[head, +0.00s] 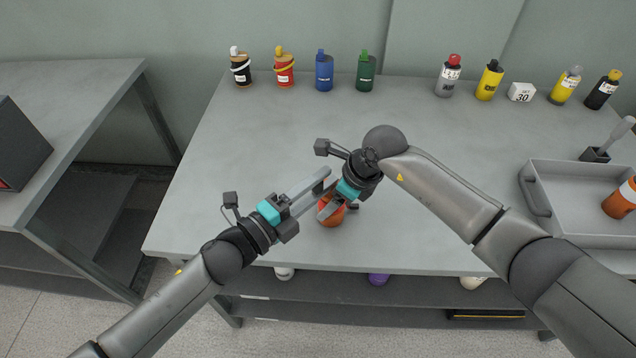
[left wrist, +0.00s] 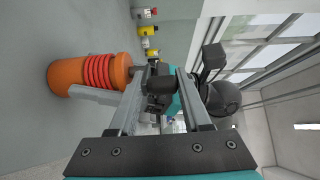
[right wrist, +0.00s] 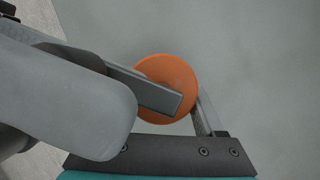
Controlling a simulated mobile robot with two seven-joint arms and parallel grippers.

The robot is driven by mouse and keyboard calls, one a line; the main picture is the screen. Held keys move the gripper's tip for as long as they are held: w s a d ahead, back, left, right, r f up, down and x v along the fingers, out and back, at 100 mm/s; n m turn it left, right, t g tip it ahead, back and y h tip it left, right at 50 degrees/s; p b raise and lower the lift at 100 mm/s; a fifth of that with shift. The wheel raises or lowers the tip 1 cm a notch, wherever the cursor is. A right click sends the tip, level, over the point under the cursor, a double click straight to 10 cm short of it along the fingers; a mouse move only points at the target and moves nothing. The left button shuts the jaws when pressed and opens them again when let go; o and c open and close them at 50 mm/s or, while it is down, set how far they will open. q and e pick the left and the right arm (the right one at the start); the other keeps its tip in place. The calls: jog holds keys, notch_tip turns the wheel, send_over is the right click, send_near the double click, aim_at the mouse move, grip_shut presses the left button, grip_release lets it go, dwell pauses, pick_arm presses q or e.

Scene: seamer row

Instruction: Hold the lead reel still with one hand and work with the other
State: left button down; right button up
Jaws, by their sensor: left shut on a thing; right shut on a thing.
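The lead reel (head: 331,214) is orange with red lead wound round it and stands near the front edge of the table. It shows side-on in the left wrist view (left wrist: 97,73) and from its round end in the right wrist view (right wrist: 168,75). My right gripper (head: 333,206) is shut on the reel from above.
Several bottles and two wound reels (head: 240,70) line the back of the table, with a white "30" block (head: 521,92). A grey tray (head: 540,190) with an orange container (head: 622,198) is at the right. The table's middle is clear.

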pick_arm(q)
jog(key=shift+s+d+r, duration=0.1)
jog(key=shift+d+r, duration=0.05)
jog(key=shift+r, duration=0.1)
jog(key=shift+d+n+t+y, duration=0.15)
jog(key=shift+n+t+y, duration=0.15)
jog(key=shift+t, duration=0.1)
jog(key=shift+s+d+n+t+y, duration=0.1)
jog(key=shift+d+n+t+y, duration=0.05)
jog(key=shift+n+t+y, duration=0.4)
jog(key=shift+s+d+n+t+y, duration=0.1)
jog(key=shift+n+t+y, duration=0.25)
jog(key=shift+n+y, duration=0.3)
jog(key=shift+c, duration=2.3)
grip_release()
jog(key=shift+y, duration=0.3)
jog(key=shift+a+f, duration=0.1)
